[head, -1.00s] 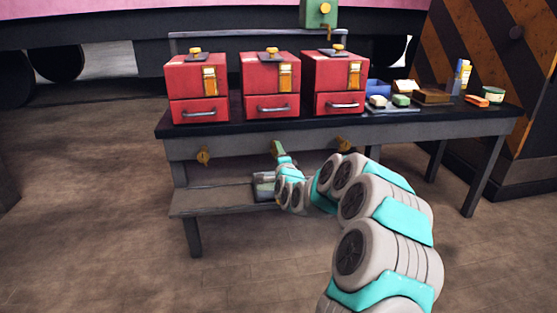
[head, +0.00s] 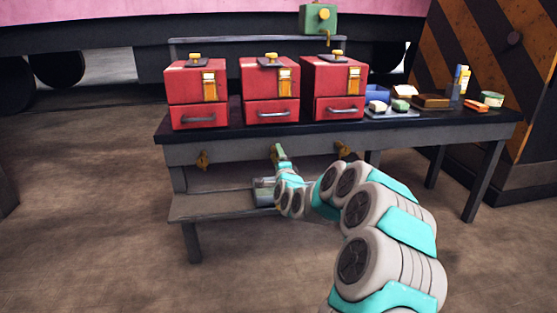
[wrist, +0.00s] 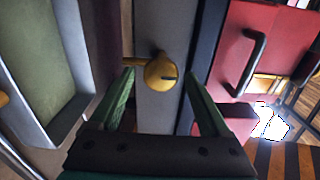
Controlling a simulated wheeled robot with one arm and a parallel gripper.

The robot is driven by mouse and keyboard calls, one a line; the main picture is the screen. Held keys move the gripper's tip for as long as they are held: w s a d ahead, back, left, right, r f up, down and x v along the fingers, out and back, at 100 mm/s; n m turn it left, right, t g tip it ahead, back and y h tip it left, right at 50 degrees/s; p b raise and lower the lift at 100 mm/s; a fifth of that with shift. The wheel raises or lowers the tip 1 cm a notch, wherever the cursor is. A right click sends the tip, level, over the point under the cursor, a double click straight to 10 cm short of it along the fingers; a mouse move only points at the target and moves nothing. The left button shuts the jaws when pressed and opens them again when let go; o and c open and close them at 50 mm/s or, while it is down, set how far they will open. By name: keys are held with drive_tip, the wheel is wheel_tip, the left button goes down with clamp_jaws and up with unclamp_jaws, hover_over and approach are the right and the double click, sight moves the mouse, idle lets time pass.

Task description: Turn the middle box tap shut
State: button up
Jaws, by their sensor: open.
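Three red boxes stand on the bench, the middle box (head: 270,85) among them. Brass taps sit on the bench's front apron: a left tap (head: 202,160) and a right tap (head: 344,149). The middle tap is hidden behind my gripper (head: 279,152) in the head view. In the wrist view the middle tap (wrist: 161,74) shows as a round brass knob with a dark slot and a short arm pointing left. My open gripper (wrist: 158,88) has one green finger on each side of this tap. I cannot tell whether either finger touches it.
A grey-green container (head: 263,191) sits on the lower shelf (head: 220,206), below my gripper. The bench top (head: 225,134) overhangs the apron. Small items and a tray (head: 392,112) lie at its right. A green box with a brass tap (head: 319,20) stands behind.

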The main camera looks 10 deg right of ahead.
drive_tip(key=s, duration=0.8)
idle(0.4)
drive_tip(key=s+a+n+g+y+p, duration=0.1)
drive_tip(key=s+a+n+g+y, duration=0.1)
drive_tip(key=s+a+n+g, duration=0.45)
drive_tip(key=s+a+n+g+y+p, duration=0.1)
drive_tip(key=s+a+n+y+p, duration=0.2)
drive_tip(key=s, duration=0.6)
drive_tip(key=s+d+n+g+h, duration=0.1)
drive_tip(key=s+d+n+g, duration=0.2)
drive_tip(key=s, duration=1.1)
drive_tip(key=s+d+r+n+g+h+p, duration=0.1)
drive_tip(key=s+g, duration=0.4)
drive_tip(key=s, duration=0.9)
drive_tip(key=s+d+n+g+h+p, duration=0.1)
drive_tip(key=s+d+n+g+h, duration=0.2)
drive_tip(key=s, duration=1.1)
drive_tip(key=shift+s+d+r+n+g, duration=0.2)
drive_tip(key=shift+s+d+n+g, duration=0.1)
drive_tip(key=shift+d+n+g, duration=0.5)
